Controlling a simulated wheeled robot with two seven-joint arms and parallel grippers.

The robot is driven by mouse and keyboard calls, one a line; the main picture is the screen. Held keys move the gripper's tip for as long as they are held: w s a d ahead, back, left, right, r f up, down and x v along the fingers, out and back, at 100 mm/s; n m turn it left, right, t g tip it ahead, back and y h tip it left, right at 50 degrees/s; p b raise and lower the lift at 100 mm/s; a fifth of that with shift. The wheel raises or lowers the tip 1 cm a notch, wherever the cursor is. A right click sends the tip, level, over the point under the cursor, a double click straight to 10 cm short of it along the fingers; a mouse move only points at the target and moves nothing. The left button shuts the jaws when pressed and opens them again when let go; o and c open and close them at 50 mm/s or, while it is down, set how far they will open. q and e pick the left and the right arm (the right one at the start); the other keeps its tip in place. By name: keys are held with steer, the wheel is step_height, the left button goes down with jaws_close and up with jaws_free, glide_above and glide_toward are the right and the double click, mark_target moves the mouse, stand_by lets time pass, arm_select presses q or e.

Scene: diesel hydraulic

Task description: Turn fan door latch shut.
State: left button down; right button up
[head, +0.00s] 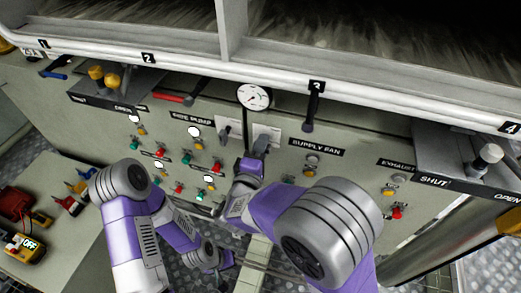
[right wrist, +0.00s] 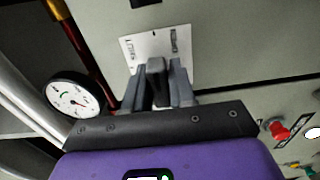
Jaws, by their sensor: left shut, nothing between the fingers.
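The plate of the fan door latch, as I take it, is the light plate (head: 266,130) right of and below the gauge; it also shows in the right wrist view (right wrist: 160,48), with small lettering too blurred to read. My right gripper (head: 258,148) is at this plate. In the right wrist view a dark handle (right wrist: 155,72) stands between the fingers of my right gripper (right wrist: 158,88); whether they press on it I cannot tell. The handle is mostly hidden in the head view. My left gripper (head: 228,260) is shut and empty, low and away from the panel.
A similar plate with a lever (head: 229,132) is close on the left. The round gauge (head: 254,96), red-handled lever (head: 182,98) and black lever (head: 313,108) surround the spot. Buttons and lamps cover the panel below left. A side table (head: 60,240) holds tools at the left.

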jaws_close()
steer(key=n, duration=0.4)
steer(key=shift+n, duration=0.3)
steer(key=n, duration=0.5)
steer(key=shift+o, duration=2)
jaws_free()
